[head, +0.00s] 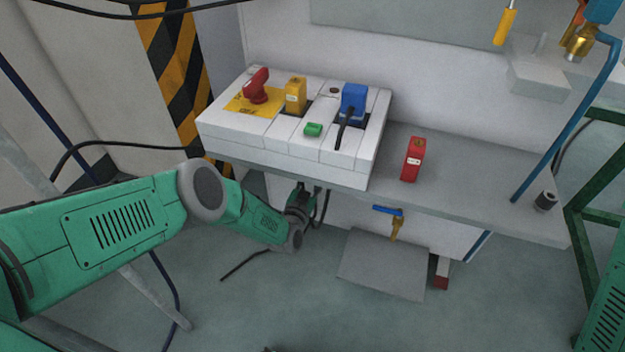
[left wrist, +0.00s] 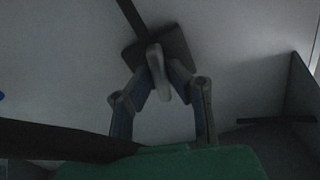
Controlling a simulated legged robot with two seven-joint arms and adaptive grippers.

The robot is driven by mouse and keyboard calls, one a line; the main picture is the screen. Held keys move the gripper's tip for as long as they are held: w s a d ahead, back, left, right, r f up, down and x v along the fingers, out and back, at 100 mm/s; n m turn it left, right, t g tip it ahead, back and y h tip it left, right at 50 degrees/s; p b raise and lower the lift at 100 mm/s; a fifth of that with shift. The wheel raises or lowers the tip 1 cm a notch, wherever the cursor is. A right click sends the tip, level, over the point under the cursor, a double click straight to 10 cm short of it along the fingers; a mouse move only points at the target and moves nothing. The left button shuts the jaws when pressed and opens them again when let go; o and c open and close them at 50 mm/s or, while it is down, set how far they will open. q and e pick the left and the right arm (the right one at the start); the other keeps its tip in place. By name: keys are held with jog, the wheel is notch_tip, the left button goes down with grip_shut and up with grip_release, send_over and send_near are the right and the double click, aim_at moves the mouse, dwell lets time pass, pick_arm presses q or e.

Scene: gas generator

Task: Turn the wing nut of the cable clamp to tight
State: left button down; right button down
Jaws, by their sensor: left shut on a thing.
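In the left wrist view the cable clamp (left wrist: 174,43) is a dark block on a grey surface, with a dark cable running up from it. The wing nut (left wrist: 158,73) is a light grey elongated piece in front of the clamp. My left gripper (left wrist: 160,80) has its two fingers closed around the wing nut, one on each side. In the head view my left gripper (head: 302,203) is beneath the front edge of the bench, below the white control panel. The clamp and nut cannot be made out there. My right gripper is not in view.
The white control panel (head: 275,143) carries red, yellow, blue and green controls. A red block (head: 413,160) stands on the grey bench (head: 470,185). A blue-handled valve (head: 389,210) is below the bench edge, right of my left gripper. A grey plate (head: 383,265) lies lower down.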

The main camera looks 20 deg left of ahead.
pick_arm(q)
jog(key=shift+m, duration=0.4)
jog(key=shift+s+d+f+m+b, duration=0.1)
jog(key=shift+m+b, duration=0.8)
jog(key=shift+m, duration=2.75)
jog(key=shift+s+f+m+b, duration=0.1)
jog(key=shift+m+b, duration=0.75)
jog(key=shift+m, duration=2.8)
jog(key=c, duration=1.6)
grip_release()
jog(key=shift+o, duration=0.2)
jog(key=shift+r, duration=0.1)
